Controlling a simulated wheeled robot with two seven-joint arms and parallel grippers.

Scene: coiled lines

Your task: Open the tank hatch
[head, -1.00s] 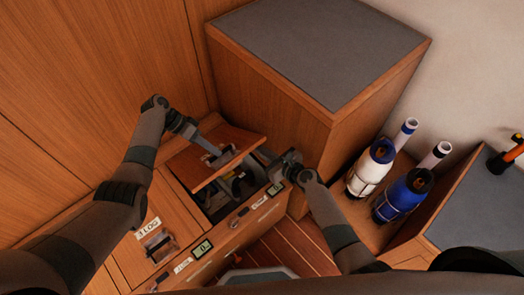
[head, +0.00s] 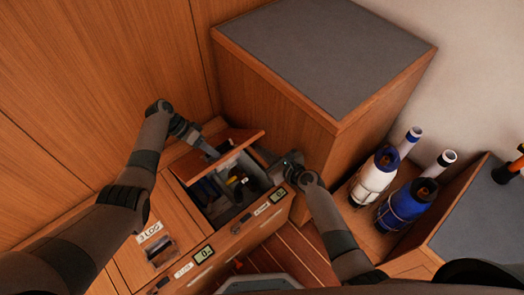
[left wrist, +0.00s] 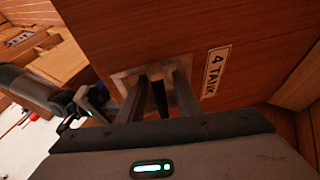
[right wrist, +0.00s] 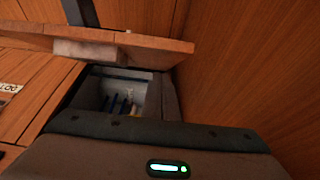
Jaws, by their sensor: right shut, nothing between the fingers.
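The hatch lid (head: 238,143) is a wooden panel, raised and tilted over a dark open compartment (head: 214,214). In the left wrist view the lid's face carries a "4 TANK" label (left wrist: 216,72) and a recessed metal pull (left wrist: 123,80). My left gripper (head: 208,150) has its fingers in that recess, closed around the pull's bar. My right gripper (head: 287,163) is shut and empty beside the compartment's right end, apart from the lid. In the right wrist view the lid's edge (right wrist: 150,40) stands above the opening, with blue and pale items inside.
A neighbouring "3 LOG" hatch (head: 150,236) lies closed at the left. A tall grey-topped cabinet (head: 325,50) stands behind right. White (head: 377,172) and blue (head: 405,205) bottle-like objects stand in a bay to the right. Wooden walls bound the back left.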

